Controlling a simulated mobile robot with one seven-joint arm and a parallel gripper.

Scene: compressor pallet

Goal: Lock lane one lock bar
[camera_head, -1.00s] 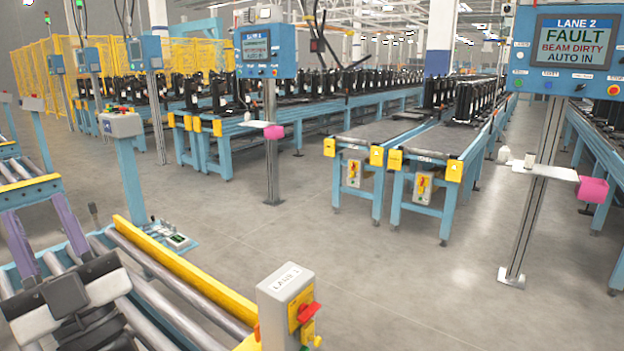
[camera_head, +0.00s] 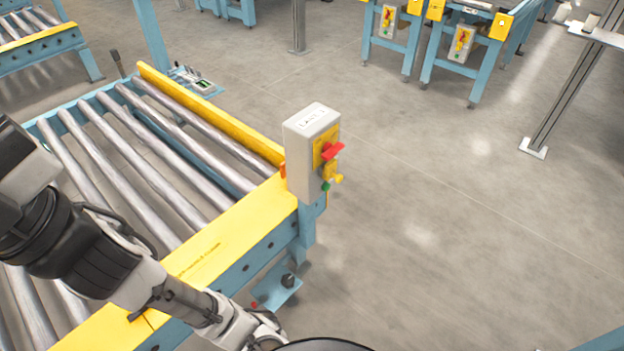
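The grey lane one switch box (camera_head: 302,165) stands at the corner of the near roller conveyor; its top label is partly readable. Its right face has a yellow plate (camera_head: 321,150) with a red handle (camera_head: 334,151) sticking out to the right. Below the handle a yellow tab (camera_head: 334,172), possibly the lock bar, juts out, with a green button (camera_head: 325,186) beneath. I cannot tell whether the tab is locked. My arm crosses the lower left, apart from the box in the picture. My gripper is not visible; the arm runs out of the left edge.
The conveyor's yellow end beam (camera_head: 215,245) and yellow side rail (camera_head: 205,110) border the rollers (camera_head: 130,160) beside the box. A blue foot plate (camera_head: 277,288) is low by the conveyor leg. Open floor (camera_head: 450,220) lies to the right. A metal post (camera_head: 572,95) stands farther right.

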